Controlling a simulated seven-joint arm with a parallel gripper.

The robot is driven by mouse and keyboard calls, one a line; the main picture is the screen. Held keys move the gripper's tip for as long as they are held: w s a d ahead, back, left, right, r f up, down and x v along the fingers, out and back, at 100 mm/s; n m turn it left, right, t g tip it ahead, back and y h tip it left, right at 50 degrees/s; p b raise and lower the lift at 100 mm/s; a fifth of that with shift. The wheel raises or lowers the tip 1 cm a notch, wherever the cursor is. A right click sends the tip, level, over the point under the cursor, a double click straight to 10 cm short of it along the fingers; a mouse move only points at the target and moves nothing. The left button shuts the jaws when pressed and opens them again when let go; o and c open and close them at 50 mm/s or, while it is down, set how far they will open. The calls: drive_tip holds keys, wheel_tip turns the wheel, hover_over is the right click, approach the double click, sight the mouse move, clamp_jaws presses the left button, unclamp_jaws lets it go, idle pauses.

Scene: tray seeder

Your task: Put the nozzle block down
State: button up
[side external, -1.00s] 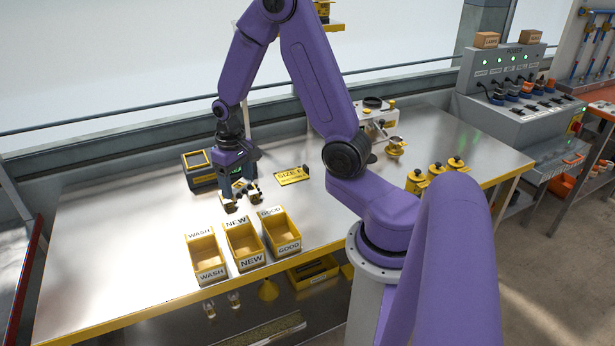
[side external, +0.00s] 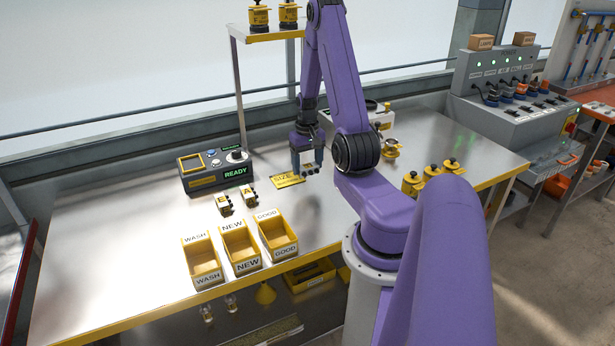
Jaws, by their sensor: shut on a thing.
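My gripper (side external: 308,164) is low over the back middle of the steel bench, just right of the yellow SIZE card. It is shut on the nozzle block (side external: 310,172), which shows only as a small dark piece between and below the fingers. I cannot tell whether the block touches the bench. Two small blocks marked E (side external: 223,204) and A (side external: 249,197) stand side by side on the bench, to the left and apart from my gripper.
The SIZE card (side external: 287,180) lies beside my gripper. A control box (side external: 215,168) reading READY stands at the back left. Yellow bins marked WASH (side external: 203,262), NEW (side external: 241,247) and GOOD (side external: 277,234) line the front. Yellow-topped units (side external: 412,184) stand at right. The bench's left side is clear.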

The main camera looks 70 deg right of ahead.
sight(307, 186)
drive_tip(key=shift+f, duration=2.5)
drive_tip(key=o, duration=1.1)
drive_tip(key=shift+f, duration=0.1)
